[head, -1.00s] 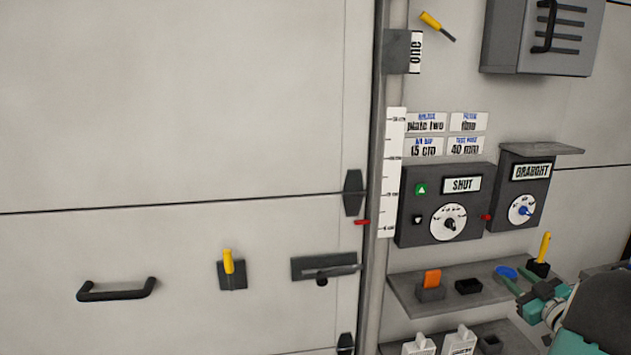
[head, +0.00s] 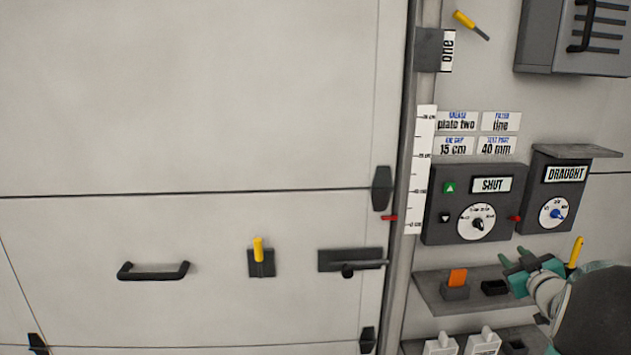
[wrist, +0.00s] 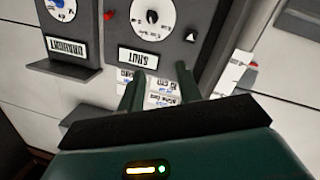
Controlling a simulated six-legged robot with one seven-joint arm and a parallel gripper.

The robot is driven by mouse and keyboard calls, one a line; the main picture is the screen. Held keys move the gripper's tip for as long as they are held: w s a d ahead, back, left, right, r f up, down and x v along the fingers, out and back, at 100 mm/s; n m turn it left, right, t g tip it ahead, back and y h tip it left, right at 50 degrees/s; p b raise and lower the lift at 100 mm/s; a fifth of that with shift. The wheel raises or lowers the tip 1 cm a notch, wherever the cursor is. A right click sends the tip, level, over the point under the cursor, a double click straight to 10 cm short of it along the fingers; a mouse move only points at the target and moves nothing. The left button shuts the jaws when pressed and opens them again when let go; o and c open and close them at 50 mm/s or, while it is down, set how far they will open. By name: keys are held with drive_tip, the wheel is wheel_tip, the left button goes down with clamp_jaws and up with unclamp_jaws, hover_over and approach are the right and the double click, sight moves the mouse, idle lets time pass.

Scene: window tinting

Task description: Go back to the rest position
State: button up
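My gripper (head: 514,257) is in the lower right of the head view, in front of the small wall shelf and just below the control boxes. In the wrist view its two green fingers (wrist: 160,78) stand apart with nothing between them, so it is open and empty. Past the fingers, the wrist view shows the SHUT box (wrist: 150,38) and the DRAUGHT box upside down. My arm covers part of the shelf in the head view.
The wall shelf (head: 431,294) holds an orange item (head: 458,277), a black holder (head: 495,287) and a yellow-handled tool (head: 576,252). The SHUT box (head: 444,230) and DRAUGHT box (head: 537,213) jut out. A black door handle (head: 153,275) is on the left panel.

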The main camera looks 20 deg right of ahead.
drive_tip(key=w+a+r+m+g, duration=0.1)
drive_tip(key=a+r+g, duration=0.15)
drive_tip(key=a, duration=0.95)
drive_tip(key=w+a+r+m+g, duration=0.1)
drive_tip(key=a+r+m+g, duration=0.15)
drive_tip(key=a, duration=0.95)
drive_tip(key=s+a+f+n+g+y, duration=0.1)
drive_tip(key=s+a+f+g+y, duration=0.1)
drive_tip(key=s+a, duration=0.7)
drive_tip(key=s+a+f+n+g+y, duration=0.1)
drive_tip(key=s+a+f+g+y, duration=0.2)
drive_tip(key=s+a, duration=0.5)
drive_tip(key=a+f+y, duration=0.1)
drive_tip(key=a+f, duration=0.1)
drive_tip(key=a, duration=0.6)
drive_tip(key=shift+s+n, duration=0.35)
drive_tip(key=shift+s, duration=0.05)
drive_tip(key=shift+a, duration=0.25)
